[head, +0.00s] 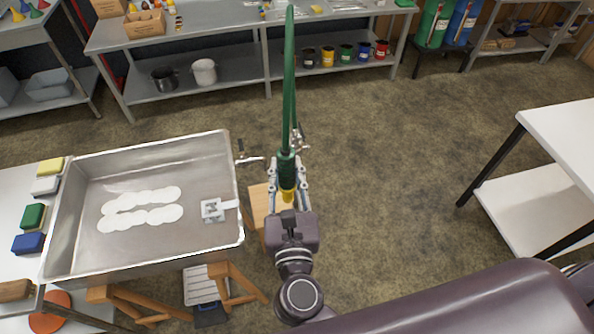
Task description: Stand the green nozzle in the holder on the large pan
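The green nozzle (289,90) is a long, thin, tapered green piece with a thicker dark green part and a yellow end. My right gripper (287,178) is shut on its thick lower part, and the long tip points toward the back of the view. The large pan (75,240) is a wide, shallow metal tray left of the gripper. My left gripper is not in view.
Several white round patches (140,208) lie in the pan. A tap (248,158) sticks out from its right side. Wooden legs (135,305) and a wooden stool (258,205) stand below. A white table (570,135) is at right. Bare floor (400,170) lies between.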

